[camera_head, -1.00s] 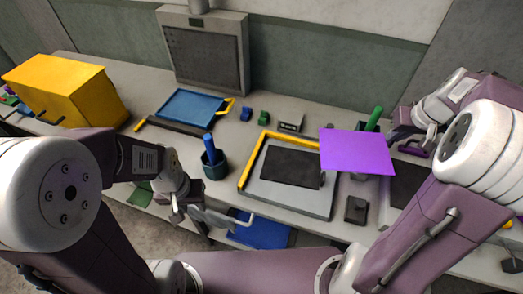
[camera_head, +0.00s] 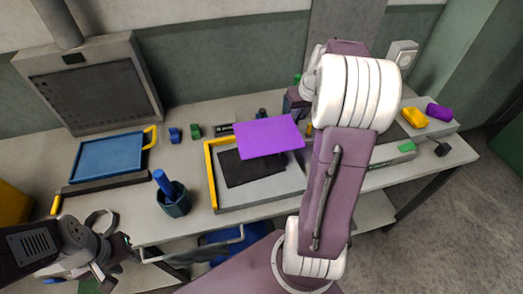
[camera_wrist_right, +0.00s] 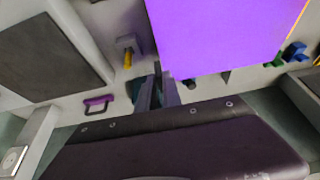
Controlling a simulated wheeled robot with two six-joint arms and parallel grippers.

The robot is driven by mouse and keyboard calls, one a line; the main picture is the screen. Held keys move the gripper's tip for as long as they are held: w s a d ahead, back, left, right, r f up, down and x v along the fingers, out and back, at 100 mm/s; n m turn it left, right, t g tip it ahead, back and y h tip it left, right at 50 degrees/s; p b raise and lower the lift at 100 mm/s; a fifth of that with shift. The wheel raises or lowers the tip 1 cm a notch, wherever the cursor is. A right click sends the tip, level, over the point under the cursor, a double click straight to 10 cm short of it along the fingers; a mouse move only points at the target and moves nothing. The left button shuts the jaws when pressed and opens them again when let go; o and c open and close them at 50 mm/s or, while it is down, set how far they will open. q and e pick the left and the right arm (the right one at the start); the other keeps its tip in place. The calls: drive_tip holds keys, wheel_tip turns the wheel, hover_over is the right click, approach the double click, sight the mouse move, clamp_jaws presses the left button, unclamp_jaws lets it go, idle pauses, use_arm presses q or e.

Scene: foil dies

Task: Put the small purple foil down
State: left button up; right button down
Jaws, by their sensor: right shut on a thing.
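The purple foil (camera_head: 268,136) is a flat bright sheet, in the head view over the far right part of a grey board with a yellow edge (camera_head: 210,178). It appears raised above the board, covering part of a black pad (camera_head: 245,172). My right gripper (camera_wrist_right: 157,92) is shut on the foil's edge; the foil also fills the upper middle of the right wrist view (camera_wrist_right: 225,32). In the head view, my right arm partly hides that gripper. My left gripper (camera_head: 112,258) is at the lower left, away from the foil; its jaw opening is unclear.
A blue tray (camera_head: 108,160) and a dark cup with a blue handle (camera_head: 174,198) stand left of the board. Small blue (camera_head: 175,135) and green (camera_head: 195,131) blocks lie behind. Yellow (camera_head: 414,118) and purple (camera_head: 439,112) items lie at the far right.

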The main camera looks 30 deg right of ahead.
sight(275, 131)
drive_tip(key=a+f, duration=0.1)
drive_tip(key=a, duration=0.1)
drive_tip(key=a+f, duration=0.2)
drive_tip(key=a, duration=0.1)
drive_tip(key=a+f, duration=0.1)
drive_tip(key=a, duration=0.2)
drive_tip(key=shift+w+a+f, duration=0.1)
drive_tip(key=shift+w+f, duration=0.3)
wheel_tip(275, 131, down, 4)
drive_tip(key=shift+b, duration=0.4)
drive_tip(key=shift+f, duration=0.15)
drive_tip(key=c, duration=1.5)
unclamp_jaws()
